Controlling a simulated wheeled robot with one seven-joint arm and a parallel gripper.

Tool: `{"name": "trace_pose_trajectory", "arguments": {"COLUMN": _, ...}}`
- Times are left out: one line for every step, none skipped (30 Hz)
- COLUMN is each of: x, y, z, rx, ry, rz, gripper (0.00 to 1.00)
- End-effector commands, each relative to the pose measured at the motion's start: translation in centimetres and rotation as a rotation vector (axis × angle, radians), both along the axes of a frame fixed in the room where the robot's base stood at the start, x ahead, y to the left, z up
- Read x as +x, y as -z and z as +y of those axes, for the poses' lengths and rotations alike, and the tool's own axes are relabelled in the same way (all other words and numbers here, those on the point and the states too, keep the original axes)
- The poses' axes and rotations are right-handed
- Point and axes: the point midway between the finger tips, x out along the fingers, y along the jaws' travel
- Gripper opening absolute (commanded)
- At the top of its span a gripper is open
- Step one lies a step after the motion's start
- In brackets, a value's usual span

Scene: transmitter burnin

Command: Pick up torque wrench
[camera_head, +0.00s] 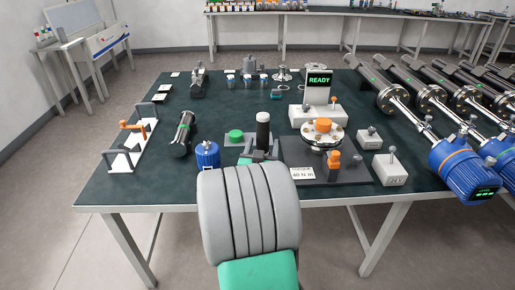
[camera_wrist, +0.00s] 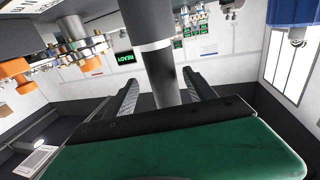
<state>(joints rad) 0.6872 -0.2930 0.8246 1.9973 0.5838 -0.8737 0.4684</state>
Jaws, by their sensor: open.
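An upright tool with a thick black grip and a pale collar (camera_head: 263,130) stands near the middle front of the bench; it may be the torque wrench, but its lower end is hidden. My gripper (camera_head: 262,155) is just in front of it at low height, mostly hidden by my arm. In the wrist view, the tool's grey shaft (camera_wrist: 165,80) rises between the two fingers of my open gripper (camera_wrist: 163,92). Gaps seem to show beside the shaft; I cannot tell whether a finger touches it.
A green button box (camera_head: 236,135) and blue canister (camera_head: 207,154) stand left. A round flange (camera_head: 322,132) on a dark plate is close on the right. An orange-handled tool (camera_head: 132,126) lies on a white rack at left. Large blue-ended cylinders (camera_head: 460,165) fill the right side.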

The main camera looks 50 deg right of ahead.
Motion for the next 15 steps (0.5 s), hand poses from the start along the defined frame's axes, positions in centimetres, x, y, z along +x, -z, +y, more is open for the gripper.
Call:
{"name": "trace_pose_trajectory", "arguments": {"x": 0.3, "y": -0.3, "z": -0.7, "rx": 0.0, "ry": 0.002, "rz": 0.001, "gripper": 0.64}}
{"name": "trace_pose_trajectory", "arguments": {"x": 0.6, "y": -0.4, "z": -1.0, "rx": 0.002, "ry": 0.001, "rz": 0.001, "gripper": 0.64}}
{"name": "trace_pose_trajectory", "arguments": {"x": 0.9, "y": -0.5, "z": -1.4, "rx": 0.002, "ry": 0.0, "rz": 0.001, "gripper": 0.64}}
{"name": "trace_pose_trajectory", "arguments": {"x": 1.2, "y": -0.7, "z": -1.7, "rx": 0.001, "ry": -0.001, "rz": 0.002, "gripper": 0.64}}
{"name": "trace_pose_trajectory", "arguments": {"x": 1.5, "y": -0.9, "z": -2.2, "rx": 0.002, "ry": -0.001, "rz": 0.001, "gripper": 0.64}}
{"name": "trace_pose_trajectory", "arguments": {"x": 1.9, "y": -1.2, "z": -2.8, "rx": 0.002, "ry": 0.0, "rz": 0.001, "gripper": 0.64}}
{"name": "trace_pose_trajectory", "arguments": {"x": 2.3, "y": -1.3, "z": -3.3, "rx": 0.002, "ry": -0.001, "rz": 0.001, "gripper": 0.64}}
{"name": "trace_pose_trajectory", "arguments": {"x": 2.5, "y": -1.2, "z": -3.7, "rx": 0.003, "ry": -0.001, "rz": 0.002, "gripper": 0.64}}
{"name": "trace_pose_trajectory", "arguments": {"x": 2.9, "y": -1.1, "z": -4.3, "rx": 0.003, "ry": -0.001, "rz": 0.003, "gripper": 0.64}}
{"name": "trace_pose_trajectory", "arguments": {"x": 3.0, "y": -1.1, "z": -4.6, "rx": 0.003, "ry": -0.001, "rz": 0.003, "gripper": 0.64}}
{"name": "trace_pose_trajectory", "arguments": {"x": 3.2, "y": -1.1, "z": -4.9, "rx": 0.002, "ry": -0.001, "rz": 0.002, "gripper": 0.64}}
{"name": "trace_pose_trajectory", "arguments": {"x": 3.3, "y": -1.0, "z": -5.0, "rx": 0.003, "ry": -0.002, "rz": 0.002, "gripper": 0.64}}
{"name": "trace_pose_trajectory", "arguments": {"x": 3.4, "y": -1.0, "z": -5.1, "rx": 0.002, "ry": -0.002, "rz": 0.002, "gripper": 0.64}}
{"name": "trace_pose_trajectory", "arguments": {"x": 3.4, "y": -1.0, "z": -5.2, "rx": 0.002, "ry": -0.002, "rz": 0.002, "gripper": 0.64}}
{"name": "trace_pose_trajectory", "arguments": {"x": 3.4, "y": -1.0, "z": -5.2, "rx": 0.001, "ry": -0.003, "rz": 0.002, "gripper": 0.64}}
